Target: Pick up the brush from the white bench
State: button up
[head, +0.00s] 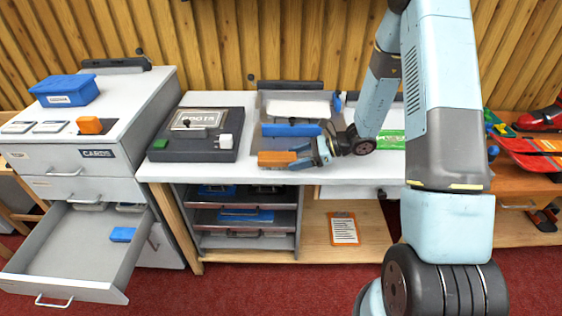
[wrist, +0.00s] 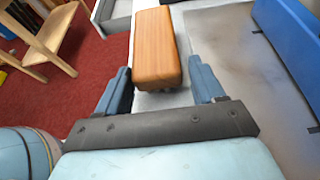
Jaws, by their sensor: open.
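An orange-brown wooden block, which looks like the brush (head: 277,159), lies near the front edge of the white bench (head: 230,172). Its bristles cannot be made out. My gripper (head: 308,156) is just to the right of it in the head view, low over the bench and pointing left. In the wrist view my gripper (wrist: 160,72) is open, with one finger on each side of the near end of the brush (wrist: 157,45). A gap shows at each finger, and I cannot tell whether either touches it.
Behind the brush is a blue bar (head: 291,130) on a grey tray, also large at right in the wrist view (wrist: 290,45). A dark device (head: 197,143) stands to the left. An open drawer (head: 75,250) juts out at far left.

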aim_at(285, 161)
jog(key=shift+x, duration=2.15)
jog(key=shift+s+r, duration=0.1)
jog(key=shift+r, duration=0.1)
jog(key=c, duration=0.8)
jog(key=shift+r, duration=0.1)
